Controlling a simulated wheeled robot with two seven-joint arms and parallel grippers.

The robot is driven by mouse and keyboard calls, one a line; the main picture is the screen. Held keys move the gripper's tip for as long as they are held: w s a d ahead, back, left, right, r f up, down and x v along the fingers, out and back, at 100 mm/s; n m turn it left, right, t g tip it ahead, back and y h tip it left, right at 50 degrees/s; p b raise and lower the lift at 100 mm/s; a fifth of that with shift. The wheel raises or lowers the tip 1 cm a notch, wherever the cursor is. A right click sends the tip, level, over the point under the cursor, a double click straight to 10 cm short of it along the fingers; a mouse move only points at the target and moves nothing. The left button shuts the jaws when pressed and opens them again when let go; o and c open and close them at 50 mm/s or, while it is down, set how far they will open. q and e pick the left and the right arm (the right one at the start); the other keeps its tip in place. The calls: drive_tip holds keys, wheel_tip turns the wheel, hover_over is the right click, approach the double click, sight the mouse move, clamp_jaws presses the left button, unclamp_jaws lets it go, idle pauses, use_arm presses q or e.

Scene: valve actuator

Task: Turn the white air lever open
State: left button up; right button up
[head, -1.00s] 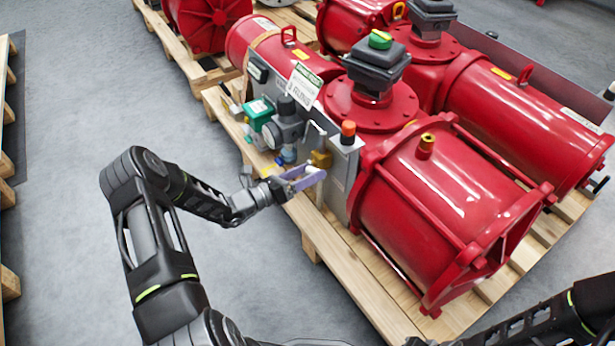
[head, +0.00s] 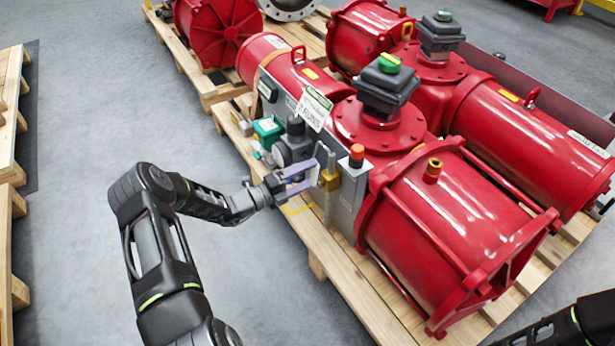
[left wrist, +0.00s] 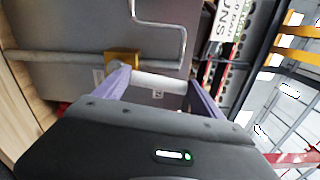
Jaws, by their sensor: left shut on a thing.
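The white air lever (left wrist: 160,80) shows in the left wrist view as a short white bar, spanning the gap between my two purple fingers. It lies beside a brass valve block (left wrist: 122,57) on a grey pipe. In the head view the brass block (head: 330,180) sits at the front of the grey panel, and the lever is hard to make out between the fingers. My left gripper (head: 313,175) is shut on the lever, its fingers spread by the lever's length; it also shows in the left wrist view (left wrist: 160,88). My right gripper is out of view.
The grey panel (head: 347,200) is fixed beside the red actuator (head: 440,220) on a wooden pallet (head: 350,290). An orange-topped fitting (head: 357,155), a green box (head: 267,130) and a bent metal handle (left wrist: 182,30) are close by.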

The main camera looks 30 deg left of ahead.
use_arm(q)
drive_tip(key=shift+w+a+n, duration=0.15)
drive_tip(key=shift+a+n, duration=0.15)
drive_tip(key=shift+n, duration=0.2)
drive_tip(key=o, duration=2.1)
drive_tip(key=shift+c, duration=0.2)
drive_tip(key=p+v, duration=0.1)
drive_tip(key=v, duration=0.6)
drive_tip(key=shift+s+a+p, duration=0.2)
drive_tip(key=shift+s+p, duration=0.1)
